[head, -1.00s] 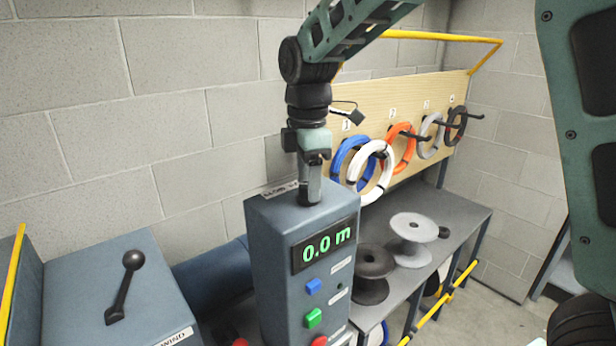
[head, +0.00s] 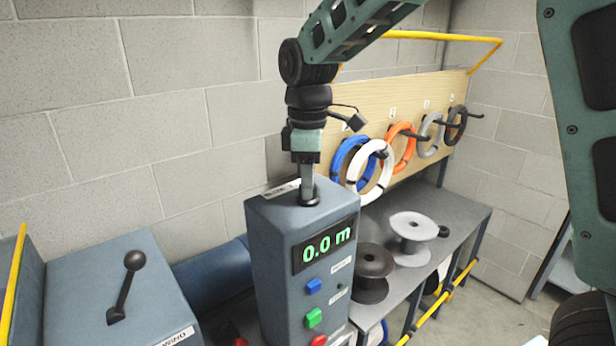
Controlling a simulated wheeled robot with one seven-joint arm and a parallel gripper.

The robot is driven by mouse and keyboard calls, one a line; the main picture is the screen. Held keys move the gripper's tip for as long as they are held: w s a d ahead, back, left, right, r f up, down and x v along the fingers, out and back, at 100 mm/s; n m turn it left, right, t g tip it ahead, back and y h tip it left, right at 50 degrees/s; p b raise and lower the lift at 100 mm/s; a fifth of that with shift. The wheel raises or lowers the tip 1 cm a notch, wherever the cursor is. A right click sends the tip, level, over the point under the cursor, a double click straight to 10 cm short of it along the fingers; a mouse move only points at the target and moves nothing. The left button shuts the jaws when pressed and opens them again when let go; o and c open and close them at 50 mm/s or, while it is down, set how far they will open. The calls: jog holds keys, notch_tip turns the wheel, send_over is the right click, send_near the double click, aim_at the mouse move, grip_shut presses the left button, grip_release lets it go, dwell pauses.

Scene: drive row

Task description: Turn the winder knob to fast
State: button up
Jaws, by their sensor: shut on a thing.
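The winder's control box (head: 277,240) stands in the middle of the head view, with a lit display (head: 325,246) reading 0.0 m. A dark round knob (head: 310,200) sits on its top face. My gripper (head: 307,190) points straight down from above and is shut on the knob. The fingers hide most of the knob, so I cannot tell which setting it points to. A label (head: 283,188) lies on the box top behind the gripper; its words cannot be read from here.
Blue, green and red buttons run down the box front. A black-knobbed lever (head: 125,285) stands on the blue-grey housing at left. Two spools, one dark (head: 373,270) and one pale (head: 411,235), stand on the bench (head: 455,222) at right. Coloured cable coils hang on the board behind.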

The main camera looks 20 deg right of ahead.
jog(key=m+p, duration=0.1)
jog(key=m, duration=0.5)
jog(key=shift+r, duration=0.1)
jog(key=m, duration=0.5)
jog(key=shift+m, duration=0.4)
jog(key=o, duration=1)
notch_tip(320, 180, up, 17)
jog(key=b, duration=0.2)
jog(key=shift+r+b, duration=0.15)
jog(key=shift+b, duration=0.25)
